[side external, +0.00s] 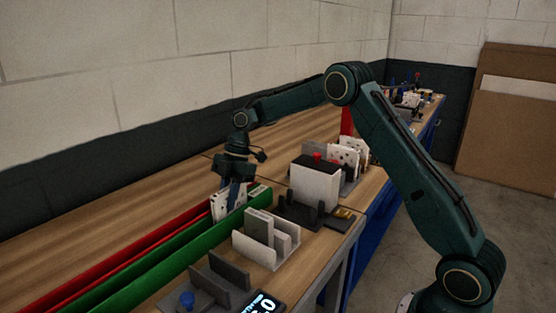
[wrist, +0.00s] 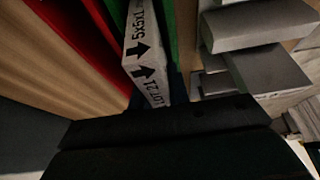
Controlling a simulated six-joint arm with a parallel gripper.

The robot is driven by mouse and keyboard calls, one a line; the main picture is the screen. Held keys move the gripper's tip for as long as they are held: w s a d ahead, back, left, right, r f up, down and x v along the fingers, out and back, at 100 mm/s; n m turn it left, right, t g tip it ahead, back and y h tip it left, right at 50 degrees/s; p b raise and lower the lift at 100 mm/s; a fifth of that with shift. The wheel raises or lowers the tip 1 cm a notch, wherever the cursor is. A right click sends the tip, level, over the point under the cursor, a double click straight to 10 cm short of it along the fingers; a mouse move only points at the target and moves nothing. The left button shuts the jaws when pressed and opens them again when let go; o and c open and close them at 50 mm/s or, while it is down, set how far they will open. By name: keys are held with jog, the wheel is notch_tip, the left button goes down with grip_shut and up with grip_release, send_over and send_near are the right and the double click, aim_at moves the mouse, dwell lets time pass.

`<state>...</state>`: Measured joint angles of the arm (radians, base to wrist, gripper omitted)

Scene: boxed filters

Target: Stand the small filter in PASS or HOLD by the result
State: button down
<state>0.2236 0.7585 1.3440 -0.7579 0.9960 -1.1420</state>
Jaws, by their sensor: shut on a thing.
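My gripper (side external: 236,186) points down over the far part of the red and green rails and is shut on a white filter (side external: 219,206). The filter stands upright. In the wrist view the filter's edge (wrist: 147,58) shows black arrows and printing like "5x5x1" and "LOT 21". It lies between the red rail (wrist: 82,30) and the green rail (wrist: 117,12), with more green to its right. I cannot tell whether its bottom touches the channel floor. The long green rail (side external: 170,255) and red rail (side external: 95,272) run side by side. No PASS or HOLD wording is readable.
A white rack (side external: 262,254) with grey-white slabs stands right of the green rail. Nearer are a dark slotted holder (side external: 222,284), a blue knob (side external: 187,299) and a lit display (side external: 262,304). A white box with a black top (side external: 316,182) stands behind. Bare wood lies left of the rails.

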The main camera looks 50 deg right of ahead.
jog(key=shift+f, duration=0.15)
jog(key=c, duration=1.3)
grip_release()
jog(key=shift+v, duration=3.9)
jog(key=shift+a, duration=0.1)
